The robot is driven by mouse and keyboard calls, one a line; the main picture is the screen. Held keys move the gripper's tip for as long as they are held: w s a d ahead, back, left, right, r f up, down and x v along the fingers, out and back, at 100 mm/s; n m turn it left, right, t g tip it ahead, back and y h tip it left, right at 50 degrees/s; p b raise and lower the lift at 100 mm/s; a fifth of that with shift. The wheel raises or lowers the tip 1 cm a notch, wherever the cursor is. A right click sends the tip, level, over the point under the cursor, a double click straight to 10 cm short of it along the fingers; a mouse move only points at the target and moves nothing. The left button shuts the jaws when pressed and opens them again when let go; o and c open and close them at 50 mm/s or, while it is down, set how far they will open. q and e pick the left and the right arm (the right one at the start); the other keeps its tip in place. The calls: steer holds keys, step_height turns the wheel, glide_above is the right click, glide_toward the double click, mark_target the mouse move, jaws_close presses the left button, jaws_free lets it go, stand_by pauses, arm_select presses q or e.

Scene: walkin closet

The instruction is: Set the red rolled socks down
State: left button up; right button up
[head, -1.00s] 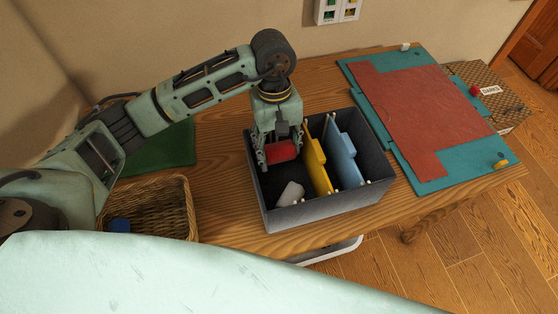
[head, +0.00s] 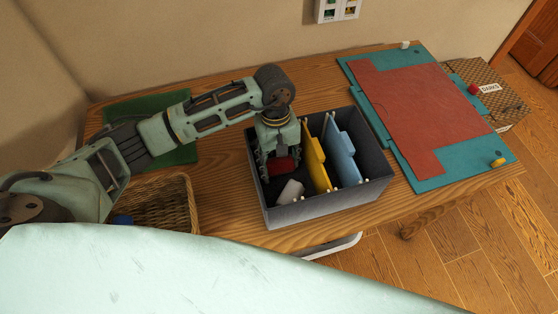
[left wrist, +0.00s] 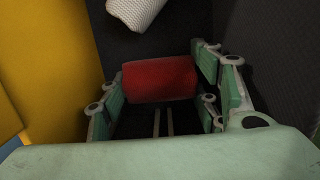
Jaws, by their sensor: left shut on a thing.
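The red rolled socks (head: 283,165) are between the fingers of my left gripper (head: 280,168), down inside the left compartment of the dark grey box (head: 318,213). In the left wrist view the red roll (left wrist: 160,79) lies across between the two fingers (left wrist: 160,95), with the dark box floor around it. I cannot tell whether the roll touches the floor. A white rolled pair (head: 290,192) lies in the same compartment, nearer the front; it also shows in the left wrist view (left wrist: 137,10). My right gripper is not in view.
A yellow divider (head: 317,165) bounds this compartment on the right, with a blue divider (head: 341,157) beyond. A wicker basket (head: 178,208) stands left of the box. A teal board with a red sheet (head: 415,115) lies to the right.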

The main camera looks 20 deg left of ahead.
arm_select(q)
steer(key=o, duration=0.6)
steer(key=shift+o, duration=0.2)
steer(key=shift+r+p, duration=0.3)
steer(key=shift+p, duration=0.1)
steer(key=shift+w+a+r+b, duration=0.1)
steer(key=shift+w+r+b, duration=0.05)
steer(key=shift+r+b, duration=0.2)
steer(key=r+b, duration=0.1)
steer(key=r, duration=0.2)
steer(key=r+b, duration=0.1)
steer(key=r, duration=0.2)
steer(key=w+r, duration=0.1)
steer(key=r, duration=0.2)
steer(key=shift+w+a+r+b, duration=0.1)
steer(key=shift+a+r+b, duration=0.15)
steer(key=shift+a+b, duration=0.15)
steer(key=shift+r, duration=0.75)
